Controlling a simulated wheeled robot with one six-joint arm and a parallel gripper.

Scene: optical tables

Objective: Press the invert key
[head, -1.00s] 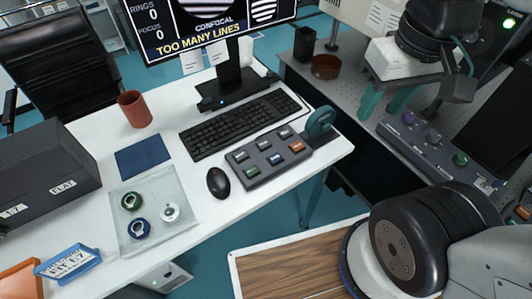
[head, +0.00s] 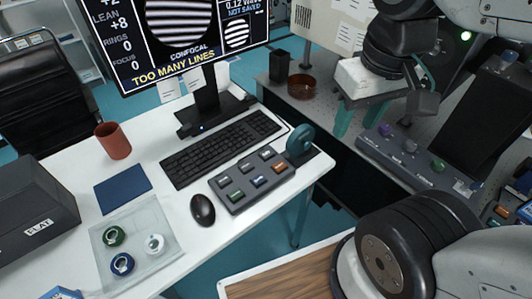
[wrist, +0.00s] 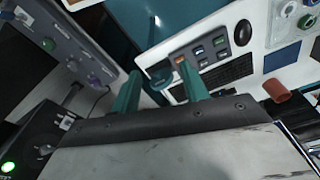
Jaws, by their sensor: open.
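A dark grey keypad (head: 233,192) lies on the white desk, right of the mouse, with two rows of small keys. The front row shows a green, a blue and an orange key; the back row keys are grey. The key labels are too small to read, so I cannot tell which is invert. My gripper (head: 356,122) is open and empty, up and right of the keypad and apart from it. In the wrist view my gripper (wrist: 160,72) has two green fingers spread apart, with the keypad (wrist: 208,54) beyond the right finger.
A teal round object (head: 299,140) stands beside the keypad's right end. A keyboard (head: 222,148), mouse (head: 203,209) and monitor (head: 190,40) are on the desk. A knob panel (head: 420,165) lies on the right table. A dark gap separates the tables.

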